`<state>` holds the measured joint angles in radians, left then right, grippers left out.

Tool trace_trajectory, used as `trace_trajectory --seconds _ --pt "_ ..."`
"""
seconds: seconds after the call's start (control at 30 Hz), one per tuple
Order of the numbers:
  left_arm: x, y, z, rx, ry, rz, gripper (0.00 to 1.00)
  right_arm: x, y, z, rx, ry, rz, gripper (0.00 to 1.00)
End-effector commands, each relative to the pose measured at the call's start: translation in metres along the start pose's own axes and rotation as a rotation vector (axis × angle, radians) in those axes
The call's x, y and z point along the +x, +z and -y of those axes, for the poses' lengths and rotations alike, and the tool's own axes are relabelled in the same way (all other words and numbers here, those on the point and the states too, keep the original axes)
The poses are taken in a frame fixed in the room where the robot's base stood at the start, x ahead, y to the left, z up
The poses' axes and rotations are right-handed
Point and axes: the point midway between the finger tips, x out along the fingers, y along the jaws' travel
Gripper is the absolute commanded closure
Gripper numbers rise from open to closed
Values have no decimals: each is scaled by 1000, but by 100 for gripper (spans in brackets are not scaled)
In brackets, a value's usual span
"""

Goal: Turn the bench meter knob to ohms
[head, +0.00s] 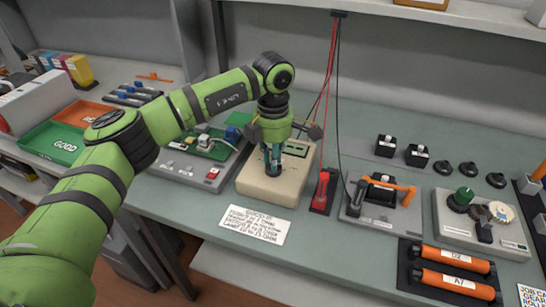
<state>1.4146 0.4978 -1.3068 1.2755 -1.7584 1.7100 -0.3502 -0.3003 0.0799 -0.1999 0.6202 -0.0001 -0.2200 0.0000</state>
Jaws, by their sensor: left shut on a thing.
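The bench meter (256,181) is a beige box with a small dark display (297,148) near its back right. It stands on the grey-green bench left of the middle. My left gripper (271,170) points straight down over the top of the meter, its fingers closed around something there. The knob is hidden by the fingers, so I cannot see its setting. My right gripper does not show.
A white text card (254,226) lies in front. A grey board with small parts (203,160) is close on the left. Orange-and-black cartridges (453,281) lie front right.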

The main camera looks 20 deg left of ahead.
Motion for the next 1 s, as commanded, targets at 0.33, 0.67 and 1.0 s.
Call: trace_trajectory --seconds 0.33,0.67,1.0 --pt "0 0 0 1 1 1 59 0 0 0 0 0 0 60" --pt "-29 1 0 0 4 4 59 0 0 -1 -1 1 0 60" --pt "-98 1 0 1 4 3 59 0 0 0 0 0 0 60"
